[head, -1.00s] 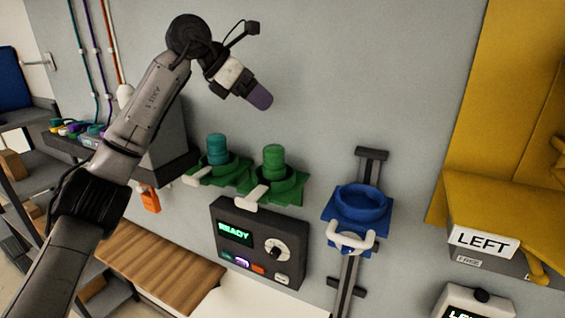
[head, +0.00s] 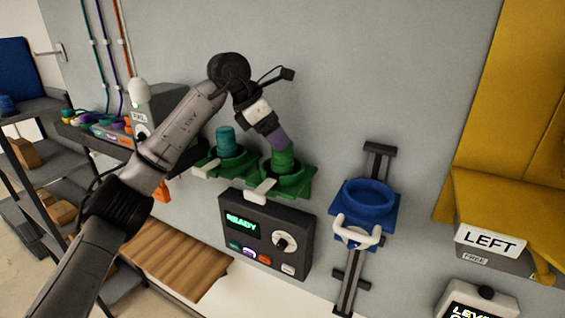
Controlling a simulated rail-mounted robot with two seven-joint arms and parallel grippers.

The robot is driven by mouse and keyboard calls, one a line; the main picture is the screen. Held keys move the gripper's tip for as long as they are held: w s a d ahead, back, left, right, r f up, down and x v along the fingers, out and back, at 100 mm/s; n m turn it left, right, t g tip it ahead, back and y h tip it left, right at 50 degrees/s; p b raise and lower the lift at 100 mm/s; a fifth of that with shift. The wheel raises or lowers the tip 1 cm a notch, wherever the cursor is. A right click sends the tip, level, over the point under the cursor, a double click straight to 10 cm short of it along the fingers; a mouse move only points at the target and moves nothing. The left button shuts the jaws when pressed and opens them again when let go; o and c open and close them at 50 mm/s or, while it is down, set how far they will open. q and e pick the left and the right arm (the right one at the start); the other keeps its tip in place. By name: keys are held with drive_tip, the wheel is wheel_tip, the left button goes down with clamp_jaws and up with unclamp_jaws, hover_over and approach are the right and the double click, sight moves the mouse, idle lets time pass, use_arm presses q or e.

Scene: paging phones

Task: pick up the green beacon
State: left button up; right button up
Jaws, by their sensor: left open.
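The green beacon (head: 284,161) stands upright in a green holder (head: 297,187) on the wall. My left gripper (head: 279,145) is open and has come down from above onto the top of the beacon, its purple finger part against or just in front of the beacon's upper end. Whether the fingers touch the beacon cannot be told. A teal beacon (head: 226,142) stands in a second green holder (head: 212,172) just to the left. My right gripper is not in view.
Below the holders is a dark panel (head: 258,205) reading READY, with a knob and buttons. A blue ring holder (head: 345,207) on a rail is to the right. A yellow structure (head: 485,190) with a LEFT sign is at far right. The wall above is clear.

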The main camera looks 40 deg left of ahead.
sight(282, 158)
use_arm(q)
drive_tip(key=shift+w+d+f+p, duration=0.2)
drive_tip(key=shift+w+f+p, duration=0.15)
drive_tip(key=shift+f+p, duration=0.1)
drive_tip(key=p+x, duration=0.1)
drive_tip(key=x, duration=0.2)
drive_tip(key=shift+d, duration=0.1)
drive_tip(key=shift+w+d+f, duration=0.1)
drive_tip(key=shift+w+f, duration=0.15)
drive_tip(key=shift+f, duration=0.2)
drive_tip(key=shift+c, duration=0.3)
drive_tip(key=c, duration=1.2)
